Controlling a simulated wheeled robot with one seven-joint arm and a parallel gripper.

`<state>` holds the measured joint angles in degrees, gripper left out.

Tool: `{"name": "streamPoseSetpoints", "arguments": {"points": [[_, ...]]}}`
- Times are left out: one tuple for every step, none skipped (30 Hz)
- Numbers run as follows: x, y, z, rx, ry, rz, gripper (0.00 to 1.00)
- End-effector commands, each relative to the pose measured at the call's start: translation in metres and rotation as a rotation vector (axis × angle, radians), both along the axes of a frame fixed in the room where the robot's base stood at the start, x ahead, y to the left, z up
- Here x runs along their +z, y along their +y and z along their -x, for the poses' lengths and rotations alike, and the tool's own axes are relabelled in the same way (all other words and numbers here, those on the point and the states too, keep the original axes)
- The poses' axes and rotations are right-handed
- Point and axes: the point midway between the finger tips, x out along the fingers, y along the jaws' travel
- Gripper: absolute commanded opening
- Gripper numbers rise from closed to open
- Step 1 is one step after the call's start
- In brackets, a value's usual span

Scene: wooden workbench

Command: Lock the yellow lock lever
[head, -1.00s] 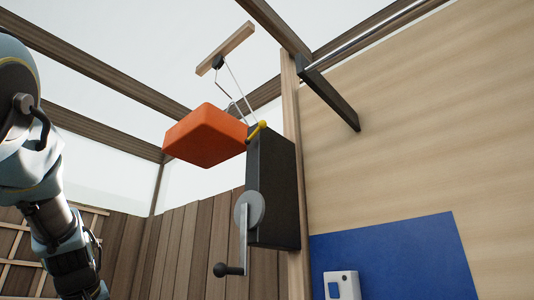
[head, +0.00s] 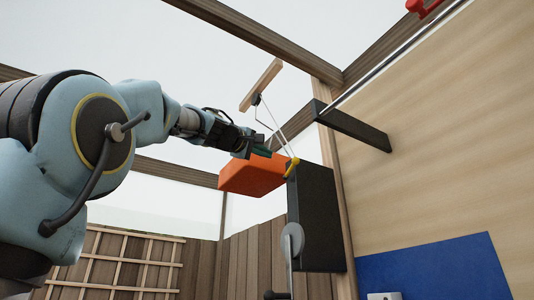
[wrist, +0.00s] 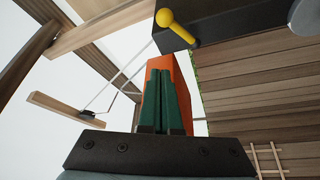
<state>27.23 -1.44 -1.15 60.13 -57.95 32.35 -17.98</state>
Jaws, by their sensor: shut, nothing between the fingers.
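The yellow lock lever (head: 291,168) sits at the top corner of a black winch box (head: 316,215). In the wrist view the lever (wrist: 176,26) has a round yellow knob and a short stem lying against the black box (wrist: 228,20). My gripper (head: 262,152) is in front of the orange block in the head view, left of the lever and apart from it. In the wrist view its green fingers (wrist: 166,78) are together and empty, with the lever beyond their tips. Whether the fingers touch the orange block cannot be told.
A grey crank (head: 292,242) is on the box's side. A dark bracket (head: 352,127) juts from the wooden wall (head: 430,150), with a blue panel (head: 435,268) below.

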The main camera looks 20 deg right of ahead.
Motion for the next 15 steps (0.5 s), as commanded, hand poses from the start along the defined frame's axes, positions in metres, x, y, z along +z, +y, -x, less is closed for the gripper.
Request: {"name": "streamPoseSetpoints", "arguments": {"points": [[0.009, -0.010, -0.006, -0.002, 0.002, -0.001, 0.00], [0.010, -0.015, -0.010, -0.002, 0.003, -0.002, 0.00], [0.012, -0.022, -0.015, 0.000, 0.003, -0.001, 0.00], [0.013, -0.027, -0.019, -0.001, 0.003, -0.001, 0.00], [0.014, -0.032, -0.022, -0.002, 0.004, -0.002, 0.00], [0.016, -0.039, -0.027, -0.001, 0.002, -0.002, 0.00], [0.017, -0.044, -0.030, -0.002, 0.002, -0.002, 0.00], [0.018, -0.049, -0.034, -0.002, 0.004, -0.002, 0.00], [0.019, -0.055, -0.038, 0.000, 0.003, -0.002, 0.00], [0.020, -0.060, -0.041, -0.001, 0.003, -0.002, 0.00], [0.014, -0.059, -0.033, 0.000, 0.000, -0.002, 0.00], [0.009, -0.060, -0.026, -0.001, 0.000, 0.000, 0.00], [0.007, -0.061, -0.023, -0.001, 0.001, -0.002, 0.00], [0.005, -0.062, -0.019, -0.001, -0.001, -0.001, 0.00], [0.003, -0.063, -0.016, 0.000, 0.001, -0.001, 0.00]]}}
